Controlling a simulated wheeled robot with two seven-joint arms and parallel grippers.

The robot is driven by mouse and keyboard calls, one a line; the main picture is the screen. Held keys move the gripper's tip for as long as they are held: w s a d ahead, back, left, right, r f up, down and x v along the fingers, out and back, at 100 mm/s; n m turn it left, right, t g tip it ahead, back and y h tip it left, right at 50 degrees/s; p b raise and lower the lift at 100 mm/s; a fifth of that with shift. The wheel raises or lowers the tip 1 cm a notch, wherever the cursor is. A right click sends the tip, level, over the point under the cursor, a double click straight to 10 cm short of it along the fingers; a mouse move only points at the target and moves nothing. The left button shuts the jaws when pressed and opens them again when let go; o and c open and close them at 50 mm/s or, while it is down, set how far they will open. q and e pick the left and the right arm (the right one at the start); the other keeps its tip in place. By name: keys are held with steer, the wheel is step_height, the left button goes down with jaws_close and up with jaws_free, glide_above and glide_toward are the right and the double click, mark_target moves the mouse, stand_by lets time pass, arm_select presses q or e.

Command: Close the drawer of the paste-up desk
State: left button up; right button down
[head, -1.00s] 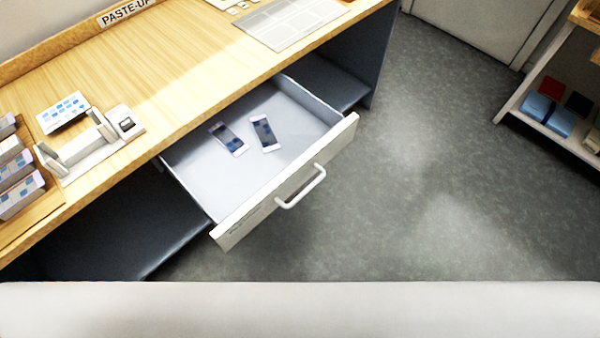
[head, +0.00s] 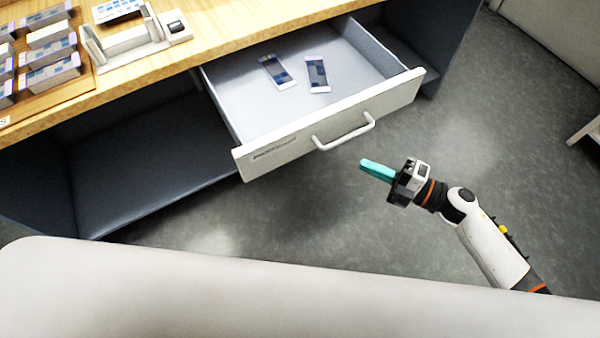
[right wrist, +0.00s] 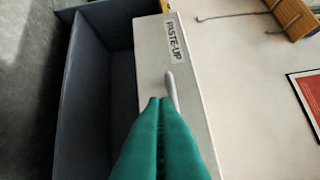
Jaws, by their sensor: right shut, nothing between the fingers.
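The paste-up desk's drawer (head: 395,100) stands pulled out, with its pale front and white bar handle (head: 345,137) facing the open floor. Two phones lie inside it, a left one (head: 278,72) and a right one (head: 317,74). My right gripper (head: 364,164) is shut and empty, its teal fingers in front of the drawer front, apart from the handle and a little right of it in the head view. In the right wrist view, the shut fingertips (right wrist: 159,99) overlap the lower end of the handle (right wrist: 170,85); the "PASTE-UP" label shows above. My left gripper is out of view.
The wooden desktop (head: 215,45) carries a white device (head: 130,40) and a rack of small boxes (head: 45,60). Dark open bays (head: 140,150) flank the drawer. A framed red picture (right wrist: 308,90) shows in the wrist view.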

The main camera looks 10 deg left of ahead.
steer(key=s+a+r+n+g, duration=0.2)
steer(key=s+n+g, duration=0.2)
glide_toward(289, 148)
steer(key=s+a, duration=0.2)
steer(key=a, duration=0.2)
steer(key=shift+w+a+f+y, duration=0.2)
steer(key=shift+w+a, duration=0.15)
steer(key=shift+w, duration=0.25)
steer(key=shift+w+a+f+y, duration=0.2)
steer(key=shift+w+a, duration=0.2)
steer(key=shift+w, duration=0.15)
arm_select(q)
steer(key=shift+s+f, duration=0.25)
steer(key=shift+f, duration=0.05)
arm_select(e)
steer(key=shift+w+a, duration=0.2)
steer(key=shift+w, duration=0.05)
